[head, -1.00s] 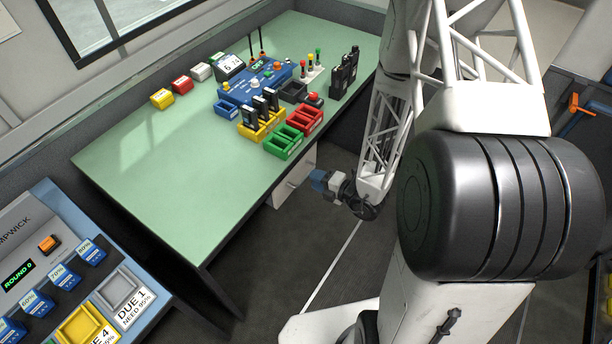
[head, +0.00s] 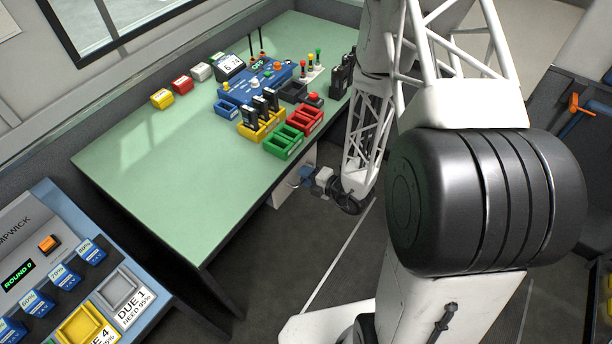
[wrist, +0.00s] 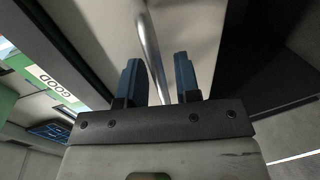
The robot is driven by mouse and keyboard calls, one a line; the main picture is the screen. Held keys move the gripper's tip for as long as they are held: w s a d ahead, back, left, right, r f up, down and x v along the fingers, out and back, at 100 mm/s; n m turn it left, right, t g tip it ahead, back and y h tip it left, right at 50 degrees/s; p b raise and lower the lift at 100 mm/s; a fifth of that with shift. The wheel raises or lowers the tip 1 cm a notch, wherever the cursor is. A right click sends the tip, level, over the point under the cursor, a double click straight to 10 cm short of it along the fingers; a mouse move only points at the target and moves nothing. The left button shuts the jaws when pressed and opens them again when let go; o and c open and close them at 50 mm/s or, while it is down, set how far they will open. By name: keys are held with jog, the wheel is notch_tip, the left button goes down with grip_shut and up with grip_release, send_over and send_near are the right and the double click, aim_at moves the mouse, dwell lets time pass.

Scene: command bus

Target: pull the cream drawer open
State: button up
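The cream drawer (head: 283,192) is under the green desk's right end in the head view, partly hidden by my gripper. Its cream front (wrist: 190,30) fills the upper middle of the wrist view. A grey metal bar handle (wrist: 150,48) stands out from that front. My gripper (wrist: 158,82) has two blue fingers, open, one on each side of the handle's lower part, with gaps visible. In the head view my gripper (head: 304,174) is at the drawer front. Whether the fingers touch the handle cannot be told. The drawer looks shut.
The green desk (head: 160,170) carries a blue radio unit (head: 255,84) and several coloured bins, including a green bin (head: 284,142) near the edge above the drawer. A console (head: 60,270) stands at lower left. The floor (head: 285,250) before the desk is clear.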

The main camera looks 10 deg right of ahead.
grip_shut()
jog(key=shift+s+d, duration=0.1)
jog(key=f+v, duration=0.2)
jog(key=v, duration=1)
jog(key=shift+s+d+f, duration=0.25)
jog(key=shift+s+d, duration=0.1)
jog(key=shift+d, duration=0.05)
dwell(0.8)
jog(key=shift+o, duration=0.9)
grip_release()
jog(key=shift+s+d, duration=0.1)
jog(key=shift+s, duration=0.05)
jog(key=v, duration=0.7)
